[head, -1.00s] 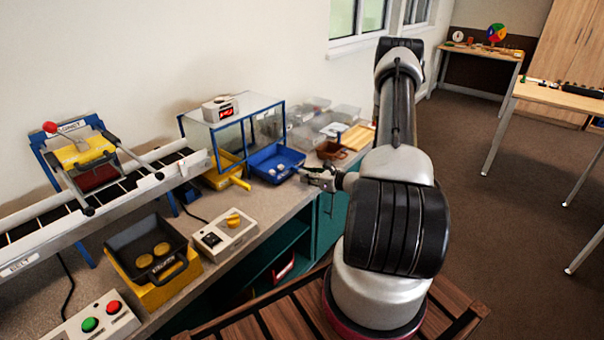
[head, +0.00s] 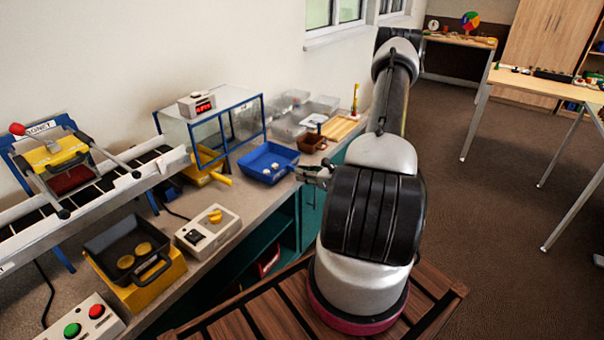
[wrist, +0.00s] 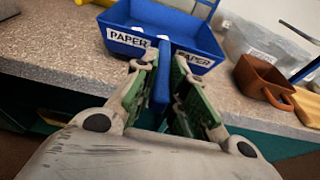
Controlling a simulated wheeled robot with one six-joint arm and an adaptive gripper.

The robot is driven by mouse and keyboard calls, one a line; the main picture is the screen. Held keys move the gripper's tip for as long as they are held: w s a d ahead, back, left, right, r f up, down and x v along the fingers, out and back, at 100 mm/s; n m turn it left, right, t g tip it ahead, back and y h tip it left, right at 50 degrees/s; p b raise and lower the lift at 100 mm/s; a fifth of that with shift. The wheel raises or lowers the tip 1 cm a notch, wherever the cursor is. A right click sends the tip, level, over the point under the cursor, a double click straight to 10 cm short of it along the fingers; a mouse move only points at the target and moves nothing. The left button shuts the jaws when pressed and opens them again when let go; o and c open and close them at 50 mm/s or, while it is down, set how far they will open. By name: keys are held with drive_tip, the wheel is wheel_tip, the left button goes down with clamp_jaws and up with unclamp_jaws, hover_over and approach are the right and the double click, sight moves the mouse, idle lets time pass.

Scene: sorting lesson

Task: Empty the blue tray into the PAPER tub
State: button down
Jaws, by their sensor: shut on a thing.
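The blue tray (head: 246,163) is near the front edge of the worktop and holds a few small pale pieces (head: 276,166). In the wrist view the tray (wrist: 190,28) has PAPER labels on its near face, and its blue handle (wrist: 161,75) points at me. My gripper (head: 322,172) is shut on this handle, with a green-lined finger on each side in the wrist view (wrist: 170,75). I cannot tell whether the tray touches the worktop or is slightly lifted. Clear tubs (head: 322,104) stand behind it; I can read no PAPER label on them.
A blue-framed clear case (head: 215,128) and a yellow tray handle (head: 221,180) are left of the tray. A small brown bin (head: 312,142) is close on its right, with a wooden board (head: 340,127) beyond. A control box (head: 207,229) stands nearer me.

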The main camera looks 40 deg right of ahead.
drive_tip(key=shift+r, duration=0.1)
drive_tip(key=shift+r, duration=2.9)
